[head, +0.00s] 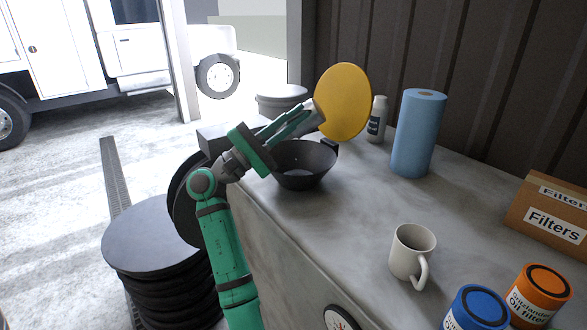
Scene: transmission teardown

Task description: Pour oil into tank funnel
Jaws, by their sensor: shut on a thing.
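The contact at the fingertips is small and partly hidden. Just below the gripper and disc, a wide black bowl (303,172) with a tab on its rim sits upright on the bench. I cannot tell whether this bowl is the funnel. No oil stream shows.
The bench (355,215) also holds a white bottle (377,122), a blue paper roll (417,135), a mug (411,255), a filter box (550,215), an orange can (540,292) and a blue can (477,310). Dark round stacks (158,245) stand left on the floor.

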